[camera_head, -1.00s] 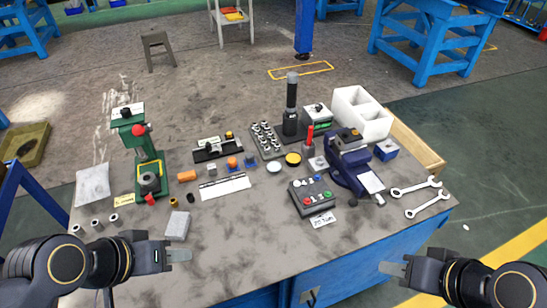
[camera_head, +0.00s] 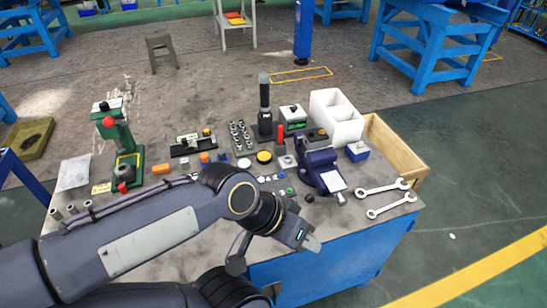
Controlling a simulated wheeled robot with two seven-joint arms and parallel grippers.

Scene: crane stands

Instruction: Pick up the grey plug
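Which part is the grey plug is not clear at this size. A small dark grey piece (camera_head: 310,198) lies on the table in front of the blue vise (camera_head: 322,172), and a small grey cylinder (camera_head: 341,198) lies just right of it. Several grey cylinders, one of them here (camera_head: 72,209), stand at the table's left edge. My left gripper (camera_head: 310,242) hangs over the table's front edge, below and apart from the dark grey piece. Its finger gap cannot be made out. My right gripper does not show.
Two wrenches (camera_head: 384,187) lie at the right edge. A white bin (camera_head: 337,118) and a wooden box (camera_head: 394,147) stand behind. A green press (camera_head: 124,140) stands at the left.

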